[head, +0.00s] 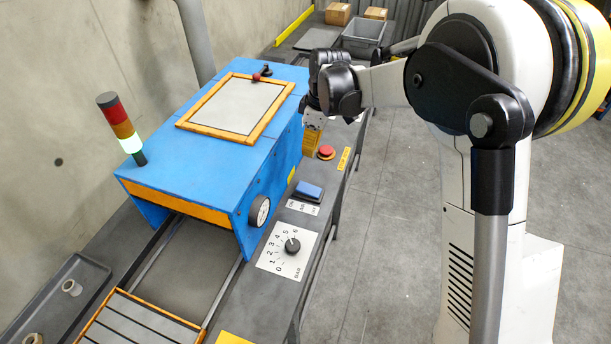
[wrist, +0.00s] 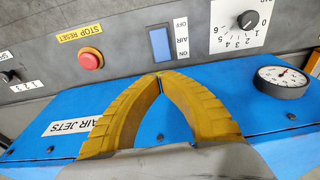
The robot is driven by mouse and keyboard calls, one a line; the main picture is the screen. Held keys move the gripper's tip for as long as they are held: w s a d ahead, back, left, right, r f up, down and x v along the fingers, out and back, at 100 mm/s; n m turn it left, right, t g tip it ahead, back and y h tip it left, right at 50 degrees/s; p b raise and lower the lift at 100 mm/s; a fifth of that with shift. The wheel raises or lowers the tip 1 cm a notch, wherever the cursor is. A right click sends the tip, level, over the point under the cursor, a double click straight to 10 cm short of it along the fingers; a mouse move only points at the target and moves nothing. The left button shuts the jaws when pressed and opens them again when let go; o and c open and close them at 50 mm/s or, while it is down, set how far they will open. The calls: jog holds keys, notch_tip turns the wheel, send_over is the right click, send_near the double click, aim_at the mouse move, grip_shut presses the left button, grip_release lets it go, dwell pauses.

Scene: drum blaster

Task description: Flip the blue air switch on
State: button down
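The blue air switch (head: 309,190) is a rectangular rocker on the grey ledge at the right of the blue machine. In the wrist view the switch (wrist: 160,44) has an ON/OFF label (wrist: 182,38) beside it, seen upside down. Which side of the rocker is pressed I cannot tell. My gripper (wrist: 159,77) shows two yellow fingers meeting at their tips, with nothing between them. The tips appear just short of the switch in the picture, apart from it. In the head view the yellow fingers (head: 312,142) are partly hidden behind my wrist.
A red stop-reset button (wrist: 90,59) and a numbered dial (head: 292,246) flank the switch. A round gauge (wrist: 282,80) sits on the blue machine's side. The blue machine (head: 200,165) carries a lit signal tower (head: 122,128). Open floor lies right of the ledge.

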aim_at(301, 184)
jog(key=f+b, duration=0.2)
jog(key=f, duration=0.2)
jog(key=a+f+b, duration=0.1)
jog(key=f, duration=0.4)
jog(key=a+f+b, duration=0.1)
jog(key=f+b, duration=0.1)
jog(key=f, duration=0.2)
jog(key=shift+w+f+b, duration=0.3)
jog(key=shift+w+f, duration=0.05)
jog(key=shift+f, duration=0.05)
jog(key=shift+w+a+f+h, duration=0.1)
jog(key=shift+a+f+h, duration=0.2)
jog(key=shift+f+h, duration=0.35)
jog(key=shift+d+r, duration=0.15)
jog(key=shift+r, duration=0.1)
jog(key=shift+r+p, duration=0.4)
jog(key=shift+r, duration=0.35)
